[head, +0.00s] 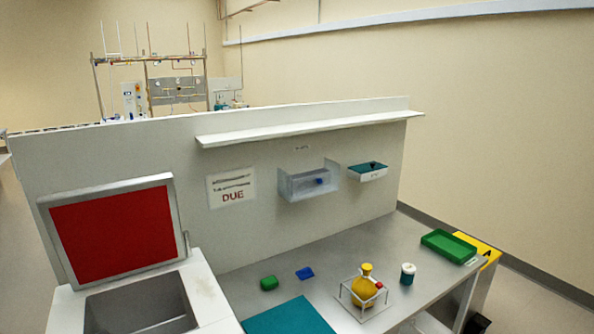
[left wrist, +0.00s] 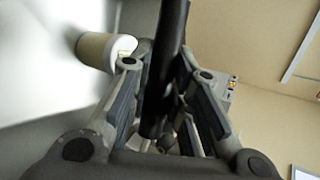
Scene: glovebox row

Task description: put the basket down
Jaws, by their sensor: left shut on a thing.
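My left gripper (left wrist: 160,115) shows in the left wrist view, its two fingers shut on a dark bar (left wrist: 170,50). The bar looks like the handle of the basket and runs upward out of the picture. The body of the basket cannot be made out in that view. Neither gripper shows in the head view. In the head view a steel table (head: 345,245) stands along the white partition, and a teal mat (head: 288,318) lies at its near edge.
An open red-lidded box (head: 115,230) stands left. The table's back middle is clear.

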